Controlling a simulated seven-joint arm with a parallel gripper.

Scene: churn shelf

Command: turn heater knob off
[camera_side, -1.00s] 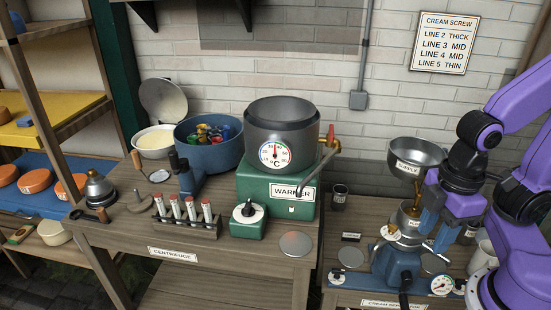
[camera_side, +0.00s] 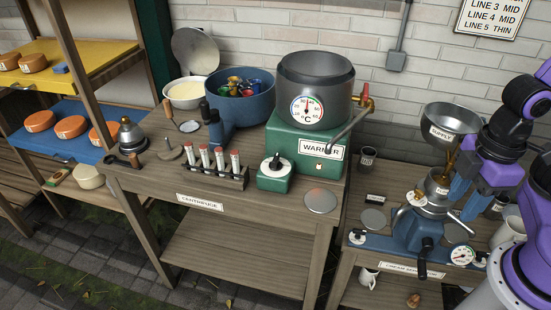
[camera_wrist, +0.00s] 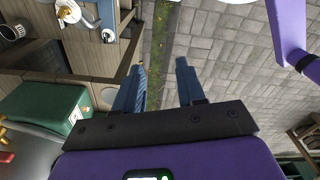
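A black knob (camera_side: 276,161) with a white dial sits on a small green box (camera_side: 274,180) in front of the green warmer base (camera_side: 312,158), left of its WARMER label. The knob's pointer setting is too small to read for certain. A dark pot (camera_side: 314,90) with a °C gauge stands on the warmer. The warmer (camera_wrist: 45,108) shows at the left there; the knob is not discernible.
A test-tube rack (camera_side: 217,172) stands left of the knob box, and a flat metal disc (camera_side: 320,201) lies right of it. A tap (camera_side: 364,100) juts from the pot's right side.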

